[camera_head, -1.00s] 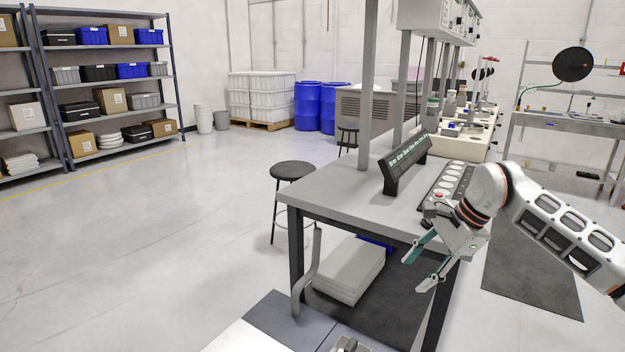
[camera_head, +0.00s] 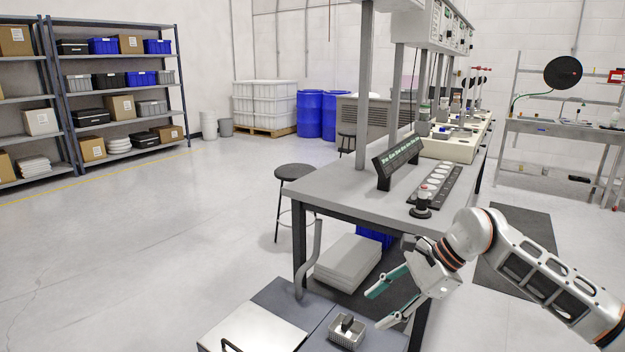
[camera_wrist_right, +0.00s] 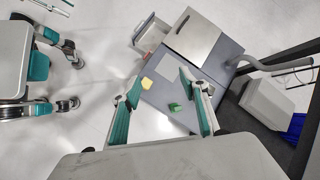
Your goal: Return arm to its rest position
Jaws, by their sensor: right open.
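My right gripper (camera_head: 378,306) is open with nothing between its fingers. In the head view it hangs beside the near corner of the grey workbench (camera_head: 335,196), below the level of its top and apart from it. My right arm (camera_head: 545,270) reaches in from the right edge. My left gripper does not show in the head view.
The cart (camera_head: 285,300) with a small metal basket (camera_head: 347,331) stands close below the gripper. A bent grey handle rises near the bench leg. A round stool (camera_head: 294,172) stands left of the bench. A black strip of fixtures (camera_head: 436,186) lies on the bench top. Open floor lies left.

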